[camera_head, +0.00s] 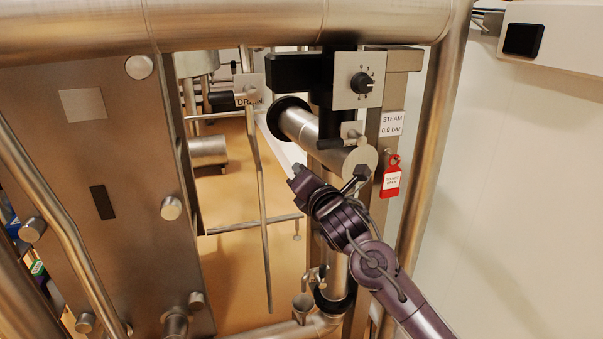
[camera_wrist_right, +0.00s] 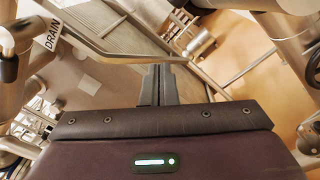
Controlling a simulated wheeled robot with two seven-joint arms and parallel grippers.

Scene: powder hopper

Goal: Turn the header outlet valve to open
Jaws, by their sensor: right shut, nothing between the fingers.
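No label in view reads header outlet, so I cannot tell for certain which valve that is. A steel pipe stub (camera_head: 310,130) with a round end cap (camera_head: 360,163) sits below a square plate with a numbered black knob (camera_head: 362,83). A small black lever (camera_head: 338,143) is at the stub. A white DRAIN label (camera_head: 248,97) is left of it, beside a long bent steel rod (camera_head: 262,190); the label also shows in the wrist view (camera_wrist_right: 52,33). My right gripper (camera_head: 297,178) is shut and empty, in front of and below the stub. Its closed fingers show in the wrist view (camera_wrist_right: 158,85). My left gripper is out of view.
A red tag (camera_head: 391,178) hangs below a STEAM 0.9 bar label (camera_head: 391,124) on a steel post. A large steel panel (camera_head: 110,190) stands at left, under a thick horizontal pipe (camera_head: 240,22). A vertical pipe (camera_head: 430,150) stands at right, before a pale wall (camera_head: 520,190).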

